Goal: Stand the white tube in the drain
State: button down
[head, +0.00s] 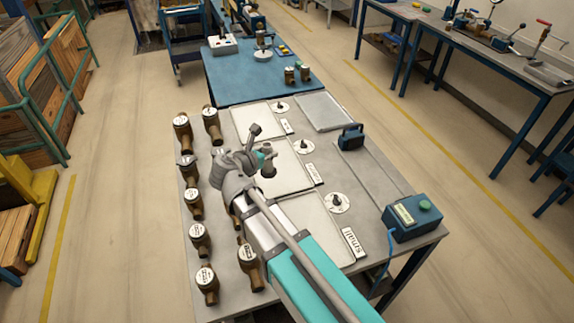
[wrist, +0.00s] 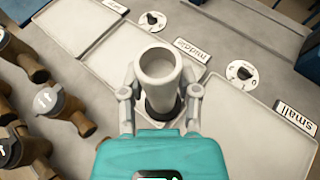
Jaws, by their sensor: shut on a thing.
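The white tube (wrist: 157,65) is a pale open cylinder in the wrist view, with its open mouth toward the camera. My gripper (wrist: 160,95) is shut on it, one grey finger on each side. A dark round piece on a square pale plate (wrist: 151,125) shows under the tube's lower part; I cannot tell whether the tube is inside it or above it. In the head view my gripper (head: 266,158) is over the middle panel of the bench, near a small dark round piece (head: 268,171) that may be the drain. My arm hides much there.
Brass meters (head: 199,238) line the bench's left side. Dial knobs (head: 337,202) and labels such as "small" (head: 352,242) lie to the right. A blue box with a green button (head: 412,217) stands at the right corner. A blue table (head: 230,87) is behind.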

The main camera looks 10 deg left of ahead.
jog(key=shift+s+a+r+n+t+y, duration=0.15)
jog(key=shift+s+a+n+y, duration=0.2)
jog(key=shift+a, duration=0.3)
jog(key=shift+s+a+r+n+t+y, duration=0.15)
jog(key=shift+s+a+n+y, duration=0.1)
jog(key=shift+s+a+y, duration=0.25)
jog(key=shift+w+a+f, duration=0.1)
jog(key=shift+w, duration=0.05)
jog(key=w+a+f+b, duration=0.7)
jog(key=a+f+b, duration=0.2)
jog(key=a, duration=0.1)
jog(key=shift+w+a, duration=0.25)
jog(key=shift+a, duration=0.15)
